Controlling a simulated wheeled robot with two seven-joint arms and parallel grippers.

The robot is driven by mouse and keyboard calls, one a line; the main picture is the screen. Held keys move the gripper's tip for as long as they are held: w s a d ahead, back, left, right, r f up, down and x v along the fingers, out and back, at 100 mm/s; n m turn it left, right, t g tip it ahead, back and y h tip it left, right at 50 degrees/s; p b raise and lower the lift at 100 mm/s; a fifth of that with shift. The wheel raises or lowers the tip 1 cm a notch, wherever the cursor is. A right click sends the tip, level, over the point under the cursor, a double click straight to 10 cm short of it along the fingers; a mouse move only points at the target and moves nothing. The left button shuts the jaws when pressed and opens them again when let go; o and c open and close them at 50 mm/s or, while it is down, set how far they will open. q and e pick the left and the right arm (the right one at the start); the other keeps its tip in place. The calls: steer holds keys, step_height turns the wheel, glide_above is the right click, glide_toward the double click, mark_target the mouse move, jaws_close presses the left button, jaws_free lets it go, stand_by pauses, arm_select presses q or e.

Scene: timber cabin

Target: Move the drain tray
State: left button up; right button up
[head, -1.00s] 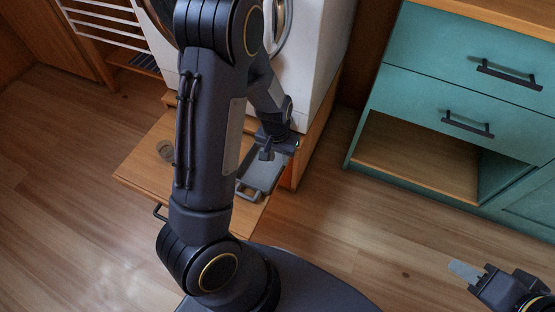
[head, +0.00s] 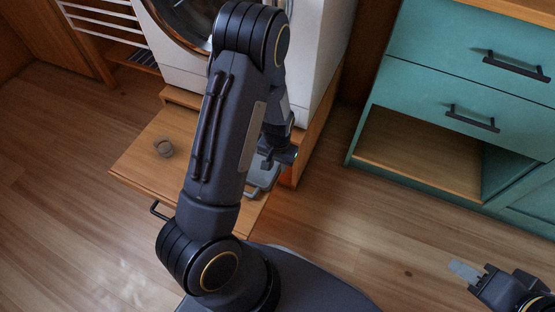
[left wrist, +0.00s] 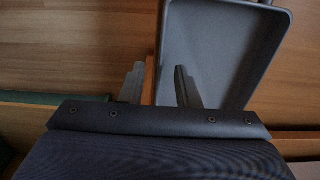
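The grey drain tray (head: 264,178) lies on a pulled-out wooden board below the washing machine. It has a raised rim and a loop handle at its near end, and my left arm hides most of it in the head view. In the left wrist view the tray (left wrist: 222,45) fills the upper right. My left gripper (left wrist: 158,75) is open, with one finger outside the tray's side rim and the other over its inside. I cannot tell whether either finger touches it. In the head view my left gripper (head: 276,155) is partly hidden. My right gripper (head: 463,268) is over the floor, apart from everything.
The white washing machine (head: 318,60) stands behind. A teal cabinet (head: 430,75) with an open compartment is at the right. The wooden floor (head: 350,235) between is clear.

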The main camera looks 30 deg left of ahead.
arm_select(q)
steer(key=shift+f+b, duration=0.3)
steer(key=shift+f, duration=0.8)
jaws_close()
